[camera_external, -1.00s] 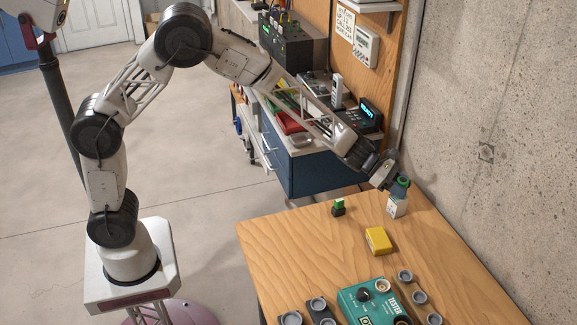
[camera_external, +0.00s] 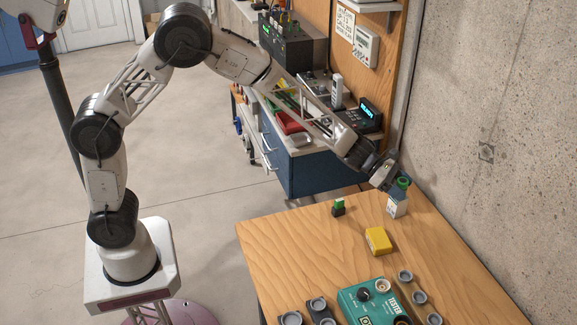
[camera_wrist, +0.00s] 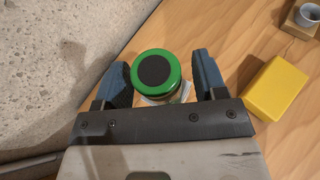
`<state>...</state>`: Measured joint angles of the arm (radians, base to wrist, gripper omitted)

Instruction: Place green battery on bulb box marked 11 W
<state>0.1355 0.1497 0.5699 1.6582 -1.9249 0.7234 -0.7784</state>
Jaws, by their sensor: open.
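The green battery (camera_wrist: 154,72) shows end-on in the wrist view as a green ring with a dark centre. It is between the two spread fingers of my gripper (camera_wrist: 160,78), with a narrow gap at least on the right. In the external view the green end of the battery (camera_external: 404,182) is directly above a small white box (camera_external: 397,208), seemingly upright on it. A pale part of the box (camera_wrist: 181,95) shows below the battery in the wrist view. The box's marking is too small to read. My gripper (camera_external: 396,180) is open around the battery.
A yellow block (camera_external: 378,241) lies near the box. A small black-and-green item (camera_external: 338,207) stands to the left. A teal tester (camera_external: 372,303) and several grey cups (camera_external: 405,275) are nearer the front. A concrete wall (camera_external: 490,130) rises on the right.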

